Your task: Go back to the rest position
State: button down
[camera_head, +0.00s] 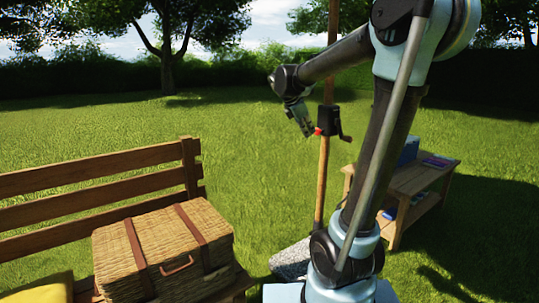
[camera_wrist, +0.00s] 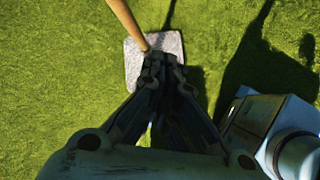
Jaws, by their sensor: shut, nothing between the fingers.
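My gripper (camera_head: 303,124) hangs at the end of my bent arm in the head view, pointing down, to the left of a wooden pole. In the wrist view my gripper (camera_wrist: 163,58) shows its two fingers brought together at the tips with nothing between them. Below it there is only grass and a grey stone base, with a gap of air between.
A wooden pole (camera_head: 324,165) with a crank rises from a stone slab (camera_wrist: 171,42), close to my gripper. A wicker basket (camera_head: 165,250) sits on a wooden bench (camera_head: 90,190) at the left. A small wooden table (camera_head: 412,180) stands at the right. Open lawn lies behind.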

jog(key=s+f+m+y, duration=0.2)
jog(key=s+f+m, duration=0.5)
jog(key=s, duration=0.3)
jog(key=s+d+f+m+g+y, duration=0.1)
jog(key=s+f+m, duration=0.6)
jog(key=s, duration=0.4)
jog(key=s+d+f+m+g+y, duration=0.1)
jog(key=s+f+m+y, duration=0.1)
jog(key=s+f+m, duration=0.4)
jog(key=s+f, duration=0.2)
jog(key=s, duration=0.2)
jog(key=shift+s+f+m+y, duration=0.3)
jog(key=shift+s+f+m, duration=0.1)
jog(key=shift+d, duration=0.15)
